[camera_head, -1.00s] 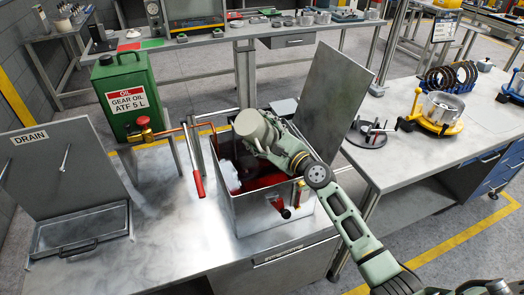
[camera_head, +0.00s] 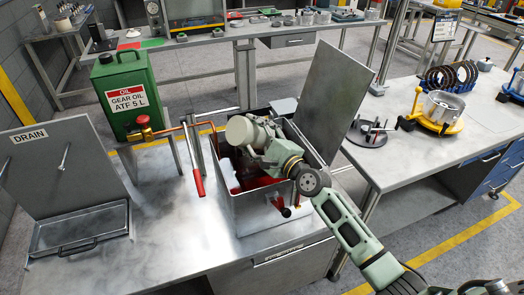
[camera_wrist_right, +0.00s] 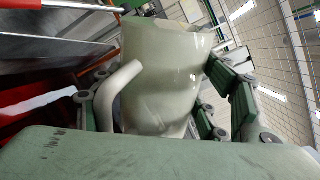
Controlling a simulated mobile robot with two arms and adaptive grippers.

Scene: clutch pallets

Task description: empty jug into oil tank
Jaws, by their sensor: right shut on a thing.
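The oil tank (camera_head: 262,212) is an open metal box on the bench, with red oil inside and its lid raised behind it. My right gripper (camera_head: 268,148) is over the tank opening. It is shut on the pale cream jug (camera_head: 240,130), which lies tilted on its side above the tank; its round end faces left. In the right wrist view the jug (camera_wrist_right: 160,75) fills the middle, with its handle at the left and fingers on both sides. The inside of the jug is hidden. No stream shows. My left gripper is out of view.
A pipe with a red-handled lever (camera_head: 198,182) stands close at the tank's left. A green gear oil can (camera_head: 125,95) stands behind it. A drain tray (camera_head: 80,228) with a raised lid is at the left. Bare bench lies between tray and tank.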

